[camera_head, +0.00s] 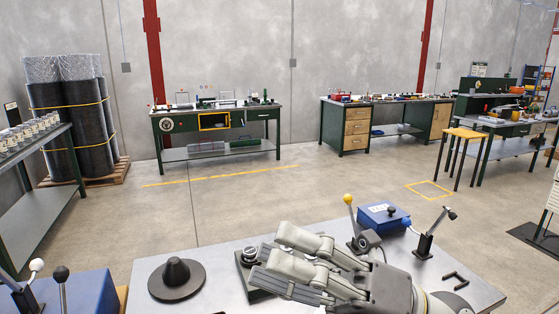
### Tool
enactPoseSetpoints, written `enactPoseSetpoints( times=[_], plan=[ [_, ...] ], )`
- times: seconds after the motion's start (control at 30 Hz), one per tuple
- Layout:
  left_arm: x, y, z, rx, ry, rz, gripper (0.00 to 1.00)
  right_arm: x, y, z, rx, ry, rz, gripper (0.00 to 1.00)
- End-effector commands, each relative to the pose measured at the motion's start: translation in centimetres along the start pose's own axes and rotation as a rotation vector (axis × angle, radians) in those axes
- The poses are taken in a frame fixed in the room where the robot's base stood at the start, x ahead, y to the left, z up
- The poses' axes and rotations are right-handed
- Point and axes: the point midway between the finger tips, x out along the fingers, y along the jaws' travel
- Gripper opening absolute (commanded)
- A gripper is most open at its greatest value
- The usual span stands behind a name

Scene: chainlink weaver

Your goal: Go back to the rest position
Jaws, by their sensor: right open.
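My right gripper (268,272) is in the lower middle of the head view, its arm coming in from the lower right. Its grey fingers point left and stand apart, with nothing seen between them. It is over a metal-topped table (222,262) and partly covers a dark device with a round knob (250,256) there; I cannot tell whether it touches this. My left gripper is not in view.
On the table are a dark cone-shaped piece (177,275), a blue box (383,216) and levers, one yellow-knobbed (349,204). A blue machine (68,293) stands at the lower left. Workbenches (215,112) line the back wall. The concrete floor (290,185) between is clear.

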Motion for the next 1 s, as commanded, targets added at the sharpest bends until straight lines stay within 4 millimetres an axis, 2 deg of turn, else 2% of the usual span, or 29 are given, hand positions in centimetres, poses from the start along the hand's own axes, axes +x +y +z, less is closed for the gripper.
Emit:
enactPoseSetpoints(
  times=[0.1,0.17,0.3,0.37,0.4,0.47,0.57,0.6,0.67,0.73,0.83,1.0],
  plan=[
    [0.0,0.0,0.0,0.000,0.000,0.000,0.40,-1.9,-0.1,4.1,0.181,-0.293,0.096,0.55],
    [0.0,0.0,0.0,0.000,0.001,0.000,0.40,-3.6,-0.8,6.1,0.271,-0.442,0.127,0.55],
    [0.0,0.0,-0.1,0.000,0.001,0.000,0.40,-9.1,-4.3,9.6,0.487,-0.796,0.156,0.55],
    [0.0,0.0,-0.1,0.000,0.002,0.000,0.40,-12.0,-6.5,10.2,0.582,-0.950,0.150,0.55],
    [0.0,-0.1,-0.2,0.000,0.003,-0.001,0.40,-14.1,-8.1,10.3,0.648,-1.052,0.139,0.55],
    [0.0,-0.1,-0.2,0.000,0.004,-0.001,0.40,-17.2,-10.7,9.8,0.745,-1.203,0.116,0.55],
    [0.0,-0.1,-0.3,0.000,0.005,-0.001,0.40,-22.6,-15.1,7.3,0.910,-1.452,0.049,0.55],
    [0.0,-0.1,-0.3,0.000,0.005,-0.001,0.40,-24.6,-16.8,5.8,0.976,-1.548,0.014,0.55],
    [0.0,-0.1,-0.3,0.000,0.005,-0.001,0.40,-27.5,-19.1,3.0,1.075,-1.686,-0.045,0.55],
    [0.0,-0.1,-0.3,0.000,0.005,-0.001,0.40,-30.4,-21.4,-0.9,1.186,-1.836,-0.126,0.55],
    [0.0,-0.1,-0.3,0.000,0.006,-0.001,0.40,-33.6,-23.5,-7.0,1.331,-2.020,-0.254,0.55],
    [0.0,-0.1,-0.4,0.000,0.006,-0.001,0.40,-36.6,-24.6,-16.2,1.529,-2.241,-0.465,0.55]
  ],
)
